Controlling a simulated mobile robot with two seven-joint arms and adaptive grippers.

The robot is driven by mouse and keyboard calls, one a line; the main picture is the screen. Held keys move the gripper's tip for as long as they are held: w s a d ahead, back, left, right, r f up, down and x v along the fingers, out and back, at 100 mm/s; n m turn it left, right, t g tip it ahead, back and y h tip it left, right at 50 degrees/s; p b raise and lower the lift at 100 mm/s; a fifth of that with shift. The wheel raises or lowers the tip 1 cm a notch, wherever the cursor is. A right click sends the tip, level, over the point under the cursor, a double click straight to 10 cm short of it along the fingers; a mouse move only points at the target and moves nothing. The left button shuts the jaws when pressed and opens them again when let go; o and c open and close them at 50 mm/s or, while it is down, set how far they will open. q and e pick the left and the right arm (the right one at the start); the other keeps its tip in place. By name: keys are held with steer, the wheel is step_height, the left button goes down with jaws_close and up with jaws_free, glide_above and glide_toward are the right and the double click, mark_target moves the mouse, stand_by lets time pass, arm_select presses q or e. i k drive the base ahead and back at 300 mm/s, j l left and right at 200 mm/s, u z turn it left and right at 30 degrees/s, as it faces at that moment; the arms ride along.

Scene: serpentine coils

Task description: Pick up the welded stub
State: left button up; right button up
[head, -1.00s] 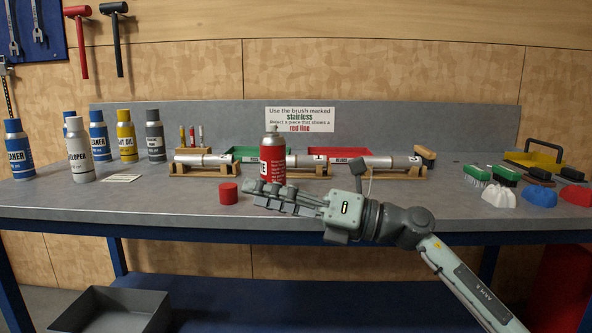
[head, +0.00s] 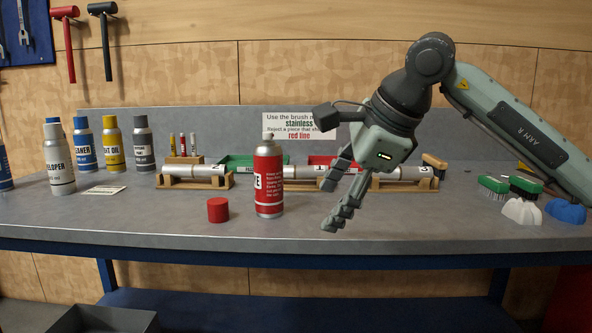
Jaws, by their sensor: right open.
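Three silver welded stubs lie on wooden cradles along the back of the bench: one on the left (head: 190,170), one in the middle (head: 300,172) and one on the right (head: 402,173). My right gripper (head: 338,192) is open and empty, fingers pointing down and left, in front of the gap between the middle and right stubs. Its fingers and palm hide parts of those two. A red spray can (head: 268,182) stands upright left of the fingers, in front of the middle stub, and hides part of it. My left gripper is not in view.
A red cap (head: 218,210) lies on the bench left of the can. Green (head: 240,161) and red (head: 320,161) trays sit behind the stubs. Several bottles stand at left; brushes (head: 494,185) lie at right.

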mark_target(290, 172)
steer(key=i, duration=1.25)
